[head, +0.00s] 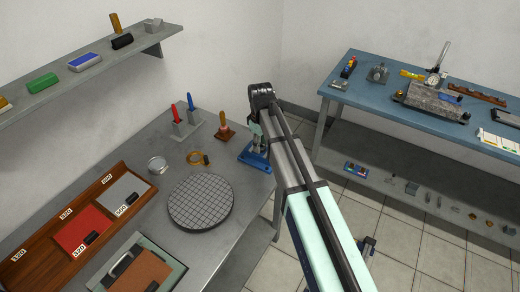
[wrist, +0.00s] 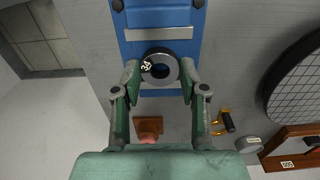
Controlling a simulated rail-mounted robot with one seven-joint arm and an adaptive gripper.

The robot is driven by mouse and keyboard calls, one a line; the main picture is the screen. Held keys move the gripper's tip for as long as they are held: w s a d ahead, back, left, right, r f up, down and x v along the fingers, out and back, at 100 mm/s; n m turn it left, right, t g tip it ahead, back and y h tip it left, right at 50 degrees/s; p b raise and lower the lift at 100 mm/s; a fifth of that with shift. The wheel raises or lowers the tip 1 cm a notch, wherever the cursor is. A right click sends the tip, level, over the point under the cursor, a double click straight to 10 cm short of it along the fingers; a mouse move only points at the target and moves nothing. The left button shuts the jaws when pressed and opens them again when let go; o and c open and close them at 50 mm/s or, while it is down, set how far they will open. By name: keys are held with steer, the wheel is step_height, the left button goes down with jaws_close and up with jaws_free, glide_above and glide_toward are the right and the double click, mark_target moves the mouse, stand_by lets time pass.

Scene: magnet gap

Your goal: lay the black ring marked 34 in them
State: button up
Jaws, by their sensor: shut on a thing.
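The black ring marked 34 (wrist: 149,66) shows in the wrist view between the fingertips of my gripper (wrist: 159,76), its flat face and hole toward the camera. My gripper is shut on it. Behind the ring is a blue fixture (wrist: 158,16) with a light grey bar across it and dark bolts at its corners. Whether the ring touches the fixture, I cannot tell. In the head view the blue fixture (head: 255,160) is at the right edge of the grey bench, under the end of my arm. The ring is hidden there.
A round gridded plate (head: 201,202) and a wooden tray (head: 41,239) lie nearer. A blue table (head: 390,93) stands at right.

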steer(key=shift+r+p, duration=1.2)
steer(key=shift+r, duration=1.05)
steer(key=shift+a, duration=0.1)
